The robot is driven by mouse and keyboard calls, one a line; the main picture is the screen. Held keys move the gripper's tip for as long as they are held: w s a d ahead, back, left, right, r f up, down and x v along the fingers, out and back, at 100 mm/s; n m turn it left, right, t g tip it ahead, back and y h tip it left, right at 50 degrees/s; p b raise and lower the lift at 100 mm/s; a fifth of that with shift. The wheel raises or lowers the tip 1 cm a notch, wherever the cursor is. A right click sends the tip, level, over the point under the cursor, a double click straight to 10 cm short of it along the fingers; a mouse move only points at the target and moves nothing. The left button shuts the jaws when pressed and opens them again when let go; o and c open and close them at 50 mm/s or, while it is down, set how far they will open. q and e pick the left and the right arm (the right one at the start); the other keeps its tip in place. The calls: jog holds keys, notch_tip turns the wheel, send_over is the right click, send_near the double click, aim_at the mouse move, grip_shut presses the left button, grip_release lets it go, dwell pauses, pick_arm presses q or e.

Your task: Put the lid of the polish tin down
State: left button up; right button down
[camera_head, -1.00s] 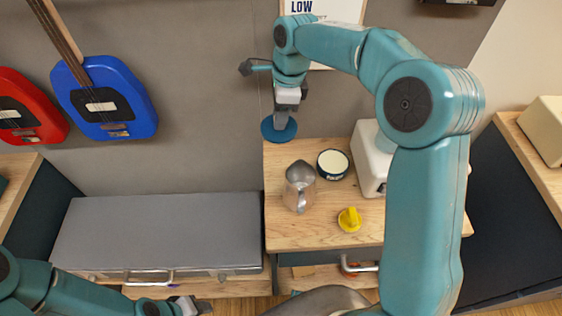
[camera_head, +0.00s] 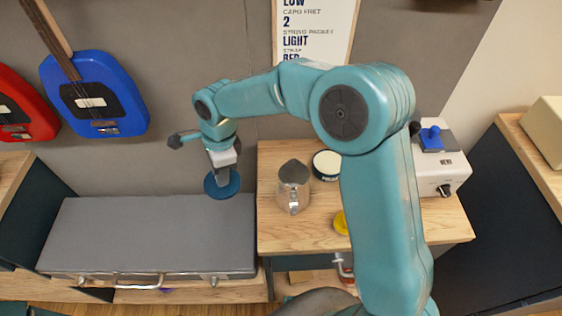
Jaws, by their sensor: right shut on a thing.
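The lid (camera_head: 222,187) of the polish tin is a dark blue disc. My right gripper (camera_head: 222,176) is shut on it and holds it out over the right end of the grey case, left of the wooden bench top. I cannot tell how high above the case it is. The open polish tin (camera_head: 327,165), dark with a cream filling, stands on the bench top (camera_head: 270,225) at the back, beside the metal jug. My left gripper is not in view.
A metal jug (camera_head: 293,187) stands near the bench's left edge. A yellow object (camera_head: 341,222) is partly hidden by my right arm. A white device (camera_head: 440,170) with a blue knob stands at the right. The grey case's top (camera_head: 140,235) is clear. Guitars (camera_head: 95,95) hang at left.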

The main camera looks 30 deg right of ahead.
jog(key=d+p, duration=0.1)
jog(key=d, duration=0.4)
jog(key=d+p, duration=0.1)
jog(key=d, duration=0.5)
jog(key=d+p, duration=0.1)
jog(key=d, duration=0.5)
jog(key=shift+s, duration=0.4)
jog(key=f, duration=0.1)
jog(key=d+f+p, duration=0.1)
jog(key=f, duration=0.1)
jog(key=shift+f, duration=0.3)
jog(key=shift+a, duration=0.15)
jog(key=c, duration=0.9)
grip_release()
jog(key=shift+f, duration=0.15)
jog(key=shift+c, duration=0.2)
